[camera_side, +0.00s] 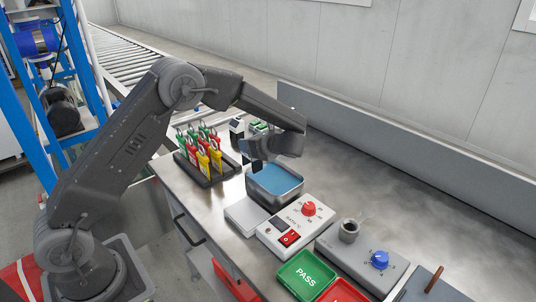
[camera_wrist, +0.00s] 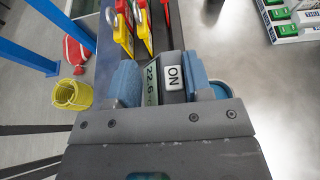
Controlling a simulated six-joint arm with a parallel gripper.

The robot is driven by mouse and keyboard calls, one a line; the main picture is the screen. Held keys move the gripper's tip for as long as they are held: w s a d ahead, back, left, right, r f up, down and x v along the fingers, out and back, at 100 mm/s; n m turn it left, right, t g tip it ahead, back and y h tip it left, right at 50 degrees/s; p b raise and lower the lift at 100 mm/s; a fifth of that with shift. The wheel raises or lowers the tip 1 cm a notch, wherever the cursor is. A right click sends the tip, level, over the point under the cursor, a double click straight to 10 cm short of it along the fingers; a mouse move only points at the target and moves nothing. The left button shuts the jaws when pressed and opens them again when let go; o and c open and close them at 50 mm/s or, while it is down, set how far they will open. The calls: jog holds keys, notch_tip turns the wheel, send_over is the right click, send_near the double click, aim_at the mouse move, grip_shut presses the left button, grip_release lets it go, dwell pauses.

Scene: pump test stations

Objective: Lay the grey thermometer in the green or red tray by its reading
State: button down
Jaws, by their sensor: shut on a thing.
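My gripper (camera_wrist: 163,84) is shut on the grey thermometer (camera_wrist: 171,58), which sits between its two blue pads in the wrist view. In the side view my gripper (camera_side: 262,158) is over the blue-filled metal bath (camera_side: 290,198); the thermometer's tip is hidden there. The green tray (camera_side: 296,264) marked PASS lies at the front edge, empty. The red tray (camera_side: 342,290) beside it is cut off by the picture's bottom edge.
A bath control box (camera_side: 297,222) has a red knob and a red switch. A grey box (camera_side: 350,262) with a blue knob and small cup stands to its right. A rack (camera_side: 207,178) of red, yellow and green tags stands left of the bath. The bench's back right is clear.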

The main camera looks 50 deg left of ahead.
jog(key=s+a+r, duration=0.3)
jog(key=a, duration=0.1)
jog(key=s+d+m+t+h, duration=0.4)
jog(key=d+m+t, duration=0.25)
jog(key=d, duration=0.55)
jog(key=s+d+m+t+h, duration=0.35)
jog(key=d+m+t, duration=0.3)
jog(key=d, duration=0.65)
jog(key=shift+g+h, duration=0.3)
jog(key=shift+h, duration=0.05)
jog(key=shift+d+f, duration=5.75)
jog(key=shift+d, duration=0.25)
jog(key=shift+f, duration=0.15)
jog(key=c, duration=0.5)
grip_release()
jog(key=shift+c, duration=0.2)
